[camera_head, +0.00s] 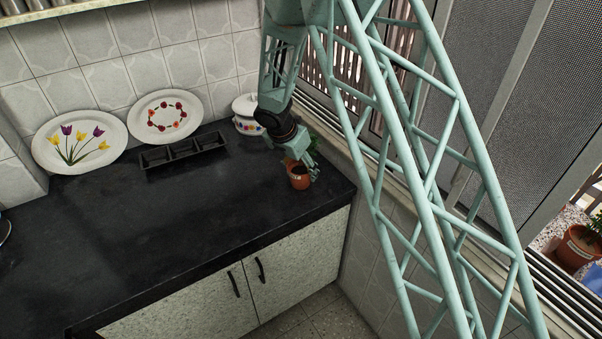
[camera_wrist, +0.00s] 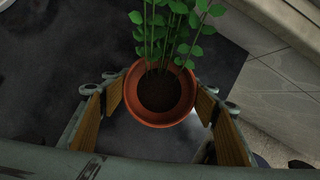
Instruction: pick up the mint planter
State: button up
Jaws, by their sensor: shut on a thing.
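The mint planter (camera_head: 299,182) is a small terracotta pot with dark soil and green leafy stems. In the head view it is near the right end of the dark counter, and I cannot tell whether its base touches the counter. In the wrist view the pot (camera_wrist: 160,119) is upright between the fingers, with its stems (camera_wrist: 175,40) rising toward the top of the picture. My gripper (camera_head: 301,171) is shut on the pot, with a wood-coloured finger pad on each side of it. My fingers and wrist partly hide the leaves in the head view.
A black three-part tray (camera_head: 183,152) stands at the back. Two flowered plates, left (camera_head: 80,142) and right (camera_head: 165,117), lean on the tiled wall. A white lidded pot (camera_head: 246,113) is behind my wrist. A window ledge runs along the right. The counter's left and middle are clear.

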aim_at(303, 165)
jog(key=shift+r, duration=0.15)
jog(key=shift+r+p, duration=0.55)
jog(key=shift+r, duration=1.1)
jog(key=s+d+b, duration=0.1)
jog(key=s+d, duration=0.1)
jog(key=s, duration=0.5)
jog(key=s+d+r+b, duration=0.1)
jog(key=s+d, duration=0.1)
jog(key=s, duration=0.6)
jog(key=shift+s+d+r, duration=0.2)
jog(key=shift+r, duration=0.05)
jog(key=shift+w, duration=0.2)
jog(key=w+a+f+p, duration=0.1)
jog(key=w+p, duration=0.2)
jog(key=w, duration=0.1)
jog(key=w+a+f+p, duration=0.1)
jog(key=w+p, duration=0.2)
jog(key=w, duration=0.2)
jog(key=w+a+f+p, duration=0.1)
jog(key=w+a+p, duration=0.1)
jog(key=w+p, duration=0.1)
jog(key=shift+w+f+p, duration=0.15)
jog(key=shift+w+p, duration=0.15)
jog(key=shift+w, duration=0.35)
jog(key=shift+w+a+f+p, duration=0.1)
jog(key=shift+w+f+p, duration=0.2)
jog(key=shift+w, duration=0.15)
jog(key=shift+w+a+f+p, duration=0.1)
jog(key=shift+w+f+p, duration=0.15)
jog(key=shift+w, duration=0.15)
